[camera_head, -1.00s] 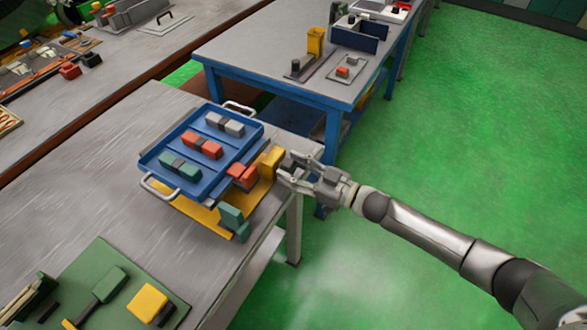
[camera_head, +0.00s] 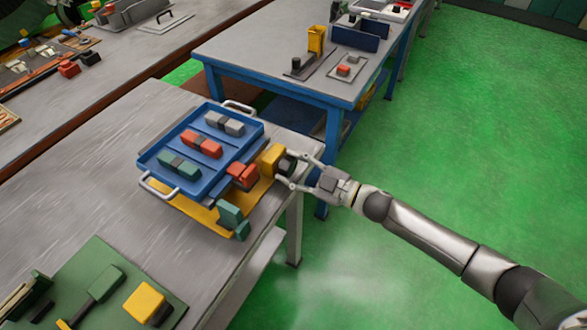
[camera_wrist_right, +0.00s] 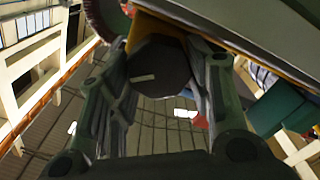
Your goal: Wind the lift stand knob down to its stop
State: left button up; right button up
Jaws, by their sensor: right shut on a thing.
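The lift stand has a yellow base (camera_head: 205,216) under a blue tray (camera_head: 190,184) on the near grey table. A yellow block (camera_head: 271,160) stands at its right end, with the dark knob (camera_head: 285,165) on its outer side. The knob also shows in the right wrist view (camera_wrist_right: 158,72) as a dark many-sided face with a pale mark, between the two fingers. My right gripper (camera_head: 296,169) is shut on the knob, one finger on each side, reaching in from the right. My left gripper is not in view.
The tray carries grey, red and green blocks. A red block (camera_head: 243,176) and a green block (camera_head: 232,218) sit beside the yellow block on the stand's right side. A blue-legged table (camera_head: 270,62) stands behind. Green floor to the right is clear.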

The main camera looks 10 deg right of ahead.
jog(key=shift+n, duration=0.5)
